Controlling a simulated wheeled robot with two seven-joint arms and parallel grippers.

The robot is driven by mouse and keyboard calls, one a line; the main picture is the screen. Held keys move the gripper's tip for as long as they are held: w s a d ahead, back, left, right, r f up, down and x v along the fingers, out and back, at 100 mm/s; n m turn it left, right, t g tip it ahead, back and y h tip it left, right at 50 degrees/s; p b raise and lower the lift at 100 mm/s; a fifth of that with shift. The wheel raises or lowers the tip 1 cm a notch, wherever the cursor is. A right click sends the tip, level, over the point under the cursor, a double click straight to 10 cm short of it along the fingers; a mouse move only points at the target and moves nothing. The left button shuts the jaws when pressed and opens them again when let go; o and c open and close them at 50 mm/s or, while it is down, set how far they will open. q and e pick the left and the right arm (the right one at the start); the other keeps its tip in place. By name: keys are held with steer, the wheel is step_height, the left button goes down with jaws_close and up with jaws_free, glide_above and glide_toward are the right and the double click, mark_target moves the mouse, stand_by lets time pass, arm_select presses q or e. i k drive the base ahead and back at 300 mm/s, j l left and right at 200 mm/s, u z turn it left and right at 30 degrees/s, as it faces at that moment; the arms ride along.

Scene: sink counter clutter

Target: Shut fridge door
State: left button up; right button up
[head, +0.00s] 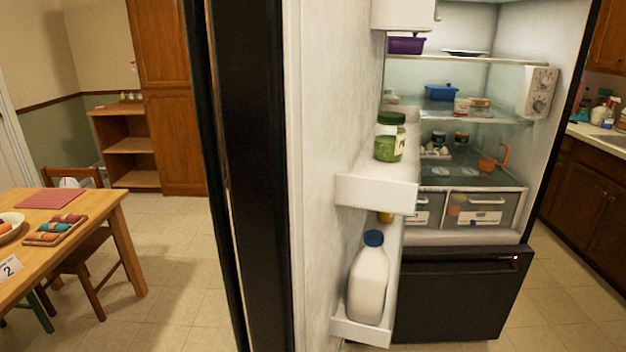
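The fridge door (250,180) stands wide open, seen nearly edge-on close in front of me. Its black outer side faces left and its white inner side faces right. Its inner shelves hold a green-filled jar (389,137) and a milk jug with a blue cap (368,280). The fridge (568,100) is open behind it, with glass shelves, two lower drawers and a black freezer front (462,295) that is closed. Neither of my grippers shows in the head view.
A wooden table (105,212) with a chair (85,255) stands at the left. Floor (185,270) is free between the table and the door. A counter (595,135) with cabinets is at the right. Inside the fridge are a purple container (406,45), a blue container (441,92) and an orange cup (490,163).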

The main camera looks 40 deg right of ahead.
mark_target(299, 83)
steer(key=i+j+z, duration=0.15)
steer(key=z, duration=0.35)
steer(key=i+j+z, duration=0.2)
steer(key=z, duration=0.25)
steer(key=i+j+z, duration=0.1)
steer(key=j+z, duration=0.15)
steer(key=z, duration=0.25)
steer(key=i+j+z, duration=0.1)
steer(key=j+z, duration=0.2)
steer(key=z, duration=0.15)
steer(key=i+j+z, duration=0.1)
steer(key=j+z, duration=0.4)
steer(key=j, duration=0.2)
